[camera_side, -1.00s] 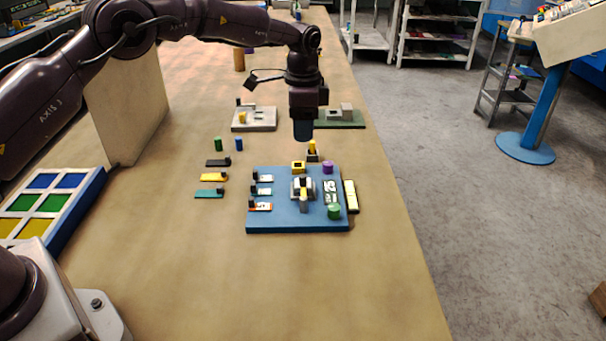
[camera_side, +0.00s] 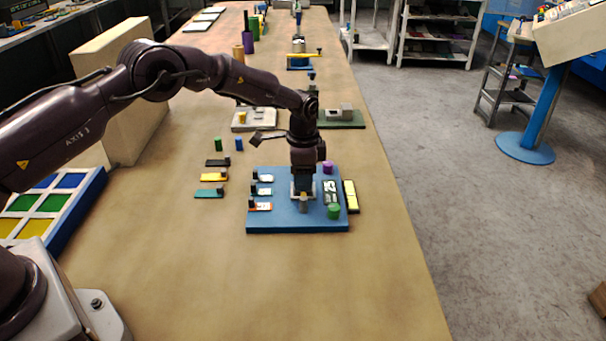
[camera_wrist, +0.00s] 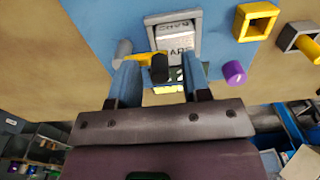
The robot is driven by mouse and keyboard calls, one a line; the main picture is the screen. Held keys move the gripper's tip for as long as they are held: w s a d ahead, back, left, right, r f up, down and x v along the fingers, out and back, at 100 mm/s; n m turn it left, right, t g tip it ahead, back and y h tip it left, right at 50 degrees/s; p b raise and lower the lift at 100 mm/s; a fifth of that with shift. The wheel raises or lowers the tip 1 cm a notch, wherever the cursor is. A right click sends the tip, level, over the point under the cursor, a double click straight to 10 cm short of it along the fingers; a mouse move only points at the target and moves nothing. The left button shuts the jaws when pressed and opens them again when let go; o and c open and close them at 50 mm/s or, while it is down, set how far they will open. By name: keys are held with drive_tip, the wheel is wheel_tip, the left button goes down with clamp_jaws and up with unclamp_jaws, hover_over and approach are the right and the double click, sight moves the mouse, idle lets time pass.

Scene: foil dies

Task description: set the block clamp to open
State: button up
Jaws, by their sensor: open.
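The block clamp sits in the middle of the blue board (camera_side: 275,222). In the wrist view it has a grey frame (camera_wrist: 150,20) around a pale lettered block (camera_wrist: 178,42). A yellow lever (camera_wrist: 143,57) runs across its near side from a grey pivot (camera_wrist: 122,50) to a black knob (camera_wrist: 159,68). My gripper (camera_wrist: 160,62) is open, with one blue finger on each side of the knob; contact with it cannot be told. In the side view my gripper (camera_side: 303,186) points down over the clamp and hides most of it.
A purple cylinder (camera_wrist: 234,72) and a yellow square ring (camera_wrist: 257,20) are on the board to the right in the wrist view. A green cylinder (camera_side: 334,211) and several small sliders (camera_side: 262,191) flank the clamp. A yellow bar (camera_side: 351,196) lies beside the board.

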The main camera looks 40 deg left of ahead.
clamp_jaws()
